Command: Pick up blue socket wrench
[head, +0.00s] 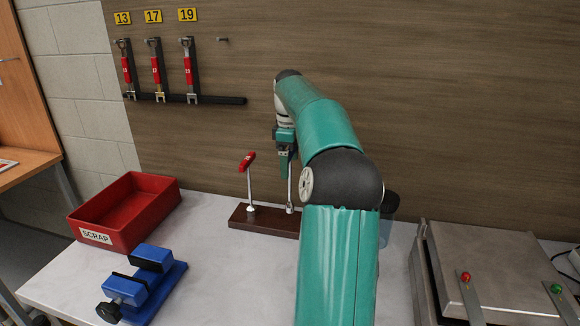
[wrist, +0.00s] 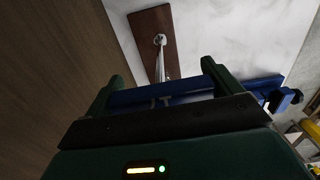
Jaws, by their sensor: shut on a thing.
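The blue socket wrench has its blue handle (wrist: 150,98) between my two dark green fingers in the wrist view. Its shiny shaft (wrist: 160,66) runs from there to the brown wooden block (wrist: 143,22). In the head view the shaft (head: 290,188) stands upright at the right part of the block (head: 266,222), under my gripper (head: 286,158). My gripper, also in the wrist view (wrist: 161,84), is shut on the handle. The handle is hidden in the head view. I cannot tell whether the lower end is seated in the block or just above it.
A red-handled socket wrench (head: 248,178) stands in the block to the left. A red SCRAP bin (head: 124,212) and a blue vise (head: 145,283) are further left. A metal case (head: 505,265) is at right. Several red-handled spanners (head: 157,70) hang on the wall.

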